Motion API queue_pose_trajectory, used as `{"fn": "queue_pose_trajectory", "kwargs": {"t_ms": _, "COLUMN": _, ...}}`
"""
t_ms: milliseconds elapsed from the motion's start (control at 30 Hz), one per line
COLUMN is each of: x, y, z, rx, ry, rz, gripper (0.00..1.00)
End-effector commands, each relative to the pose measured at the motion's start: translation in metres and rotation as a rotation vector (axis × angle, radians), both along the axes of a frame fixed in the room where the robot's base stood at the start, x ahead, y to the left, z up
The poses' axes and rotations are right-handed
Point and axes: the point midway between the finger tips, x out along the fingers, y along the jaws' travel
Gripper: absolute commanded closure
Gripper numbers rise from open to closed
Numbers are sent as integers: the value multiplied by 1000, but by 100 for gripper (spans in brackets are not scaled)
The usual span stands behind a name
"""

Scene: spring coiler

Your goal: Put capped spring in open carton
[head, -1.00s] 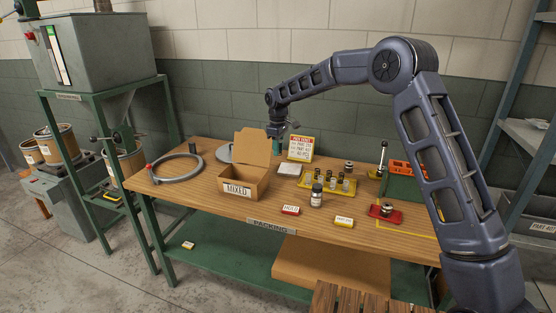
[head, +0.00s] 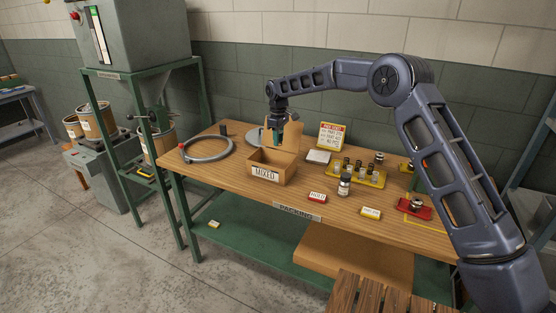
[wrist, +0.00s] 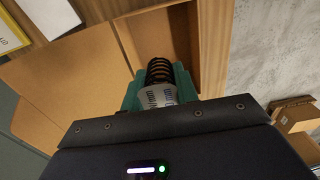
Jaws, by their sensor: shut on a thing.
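The open carton (head: 265,174), a brown box marked MIXED, stands on the packing bench with its back flap raised. My gripper (head: 278,134) is above the carton's rear part in the head view. The fingers hide the spring's sides. The spring is too small to make out in the head view.
A grey ring (head: 207,149) lies left of the carton. Bare bench top lies in front of the carton.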

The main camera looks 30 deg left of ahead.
Motion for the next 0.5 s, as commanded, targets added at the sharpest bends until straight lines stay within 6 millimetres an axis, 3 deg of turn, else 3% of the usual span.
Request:
{"fn": "queue_pose_trajectory", "kwargs": {"t_ms": 300, "x": 0, "y": -1, "z": -71, "rx": -3, "ry": 1, "rz": 0, "gripper": 92}}
{"fn": "queue_pose_trajectory", "kwargs": {"t_ms": 500, "x": 0, "y": 0, "z": -99, "rx": -1, "ry": 1, "rz": 0, "gripper": 92}}
